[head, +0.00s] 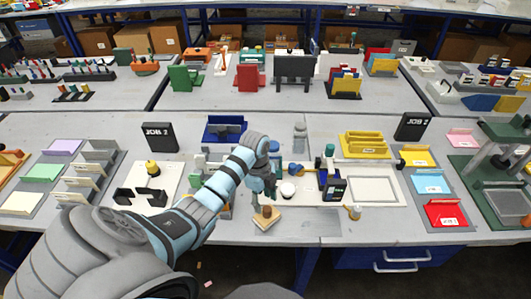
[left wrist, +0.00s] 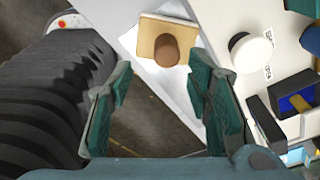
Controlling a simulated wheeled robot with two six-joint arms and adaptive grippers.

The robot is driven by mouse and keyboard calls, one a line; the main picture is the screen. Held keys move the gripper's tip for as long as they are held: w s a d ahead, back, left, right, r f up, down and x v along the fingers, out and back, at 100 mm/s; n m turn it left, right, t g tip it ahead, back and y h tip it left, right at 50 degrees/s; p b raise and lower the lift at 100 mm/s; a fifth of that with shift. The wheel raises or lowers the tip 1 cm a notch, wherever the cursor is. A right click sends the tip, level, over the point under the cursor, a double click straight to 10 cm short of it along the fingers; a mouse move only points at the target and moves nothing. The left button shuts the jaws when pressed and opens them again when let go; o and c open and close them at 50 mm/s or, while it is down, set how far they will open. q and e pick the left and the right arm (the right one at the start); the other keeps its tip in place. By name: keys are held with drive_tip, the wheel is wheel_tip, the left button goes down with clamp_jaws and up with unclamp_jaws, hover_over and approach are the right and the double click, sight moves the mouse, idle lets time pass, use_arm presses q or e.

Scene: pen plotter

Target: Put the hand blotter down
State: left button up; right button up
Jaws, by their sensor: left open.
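The hand blotter is a pale wooden block with a round brown knob (head: 266,212), near the front edge of the table. In the left wrist view the blotter (left wrist: 165,42) rests knob up on a pale surface, just beyond the fingertips. My left gripper (head: 262,188) is above the blotter in the head view. In the left wrist view its two teal fingers (left wrist: 160,90) are wide apart, with nothing between them. The fingers do not appear to touch the knob. My right gripper is in neither view.
A white round-topped thing (head: 288,189) and a dark blue and black device (head: 333,184) stand right of my gripper. A pale framed panel (head: 373,190) lies further right. A small brown-topped item (head: 355,212) is near the front edge. The floor shows beyond that edge.

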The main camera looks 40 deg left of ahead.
use_arm(q)
drive_tip(key=r, duration=0.5)
drive_tip(key=shift+a+r, duration=0.3)
